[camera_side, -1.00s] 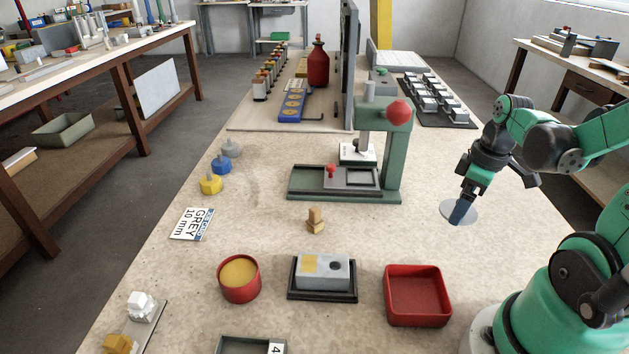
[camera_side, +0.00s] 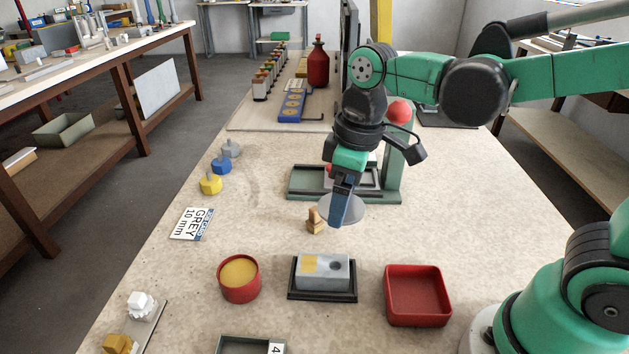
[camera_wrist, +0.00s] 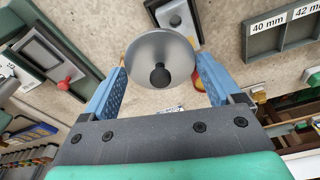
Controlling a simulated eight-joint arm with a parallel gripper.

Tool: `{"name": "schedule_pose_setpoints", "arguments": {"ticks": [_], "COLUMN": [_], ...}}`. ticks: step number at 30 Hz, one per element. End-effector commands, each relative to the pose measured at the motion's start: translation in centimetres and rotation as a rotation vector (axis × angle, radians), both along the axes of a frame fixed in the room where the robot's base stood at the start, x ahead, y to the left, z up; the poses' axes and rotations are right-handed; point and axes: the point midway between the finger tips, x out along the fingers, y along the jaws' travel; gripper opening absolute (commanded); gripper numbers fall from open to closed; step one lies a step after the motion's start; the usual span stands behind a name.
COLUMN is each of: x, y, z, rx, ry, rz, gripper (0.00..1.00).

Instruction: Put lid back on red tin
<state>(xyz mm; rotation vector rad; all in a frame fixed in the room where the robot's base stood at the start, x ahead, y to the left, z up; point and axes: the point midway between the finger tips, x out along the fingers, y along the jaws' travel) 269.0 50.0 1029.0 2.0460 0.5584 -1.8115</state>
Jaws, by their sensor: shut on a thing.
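A thin grey round lid (camera_side: 357,209) is in my gripper (camera_side: 342,222), held above the bench near a small wooden block. In the wrist view the lid (camera_wrist: 147,52) shows its black knob, and the blue fingers of my gripper (camera_wrist: 160,80) stand at opposite sides of its rim. The round red tin (camera_side: 238,278) stands open on the bench with a yellow-tan filling, in front of and left of my gripper in the side view. The lid and the tin are well apart.
A grey block on a black tray (camera_side: 323,275) stands right of the tin, with a square red tray (camera_side: 417,295) beyond it. A small wooden block (camera_side: 313,221) is just by the lid. A green press (camera_side: 392,165) stands behind my gripper. Bare bench surrounds the tin.

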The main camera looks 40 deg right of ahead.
Motion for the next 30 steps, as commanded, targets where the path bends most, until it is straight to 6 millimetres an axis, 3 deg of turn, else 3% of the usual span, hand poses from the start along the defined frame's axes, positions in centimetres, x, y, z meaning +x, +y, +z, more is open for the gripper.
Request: {"name": "schedule_pose_setpoints", "arguments": {"ticks": [9, 15, 21, 30], "x": [5.6, 7.1, 7.5, 7.5], "y": [8.1, 12.0, 13.5, 13.5], "z": [-0.3, -1.4, -2.0, -4.2], "rx": [0.002, 0.001, 0.0, 0.0], "ry": [0.0, 0.0, 0.0, 0.0], "rz": [0.876, 1.268, 1.422, 1.431], "gripper": [0.35, 0.35, 0.35, 0.35]}}
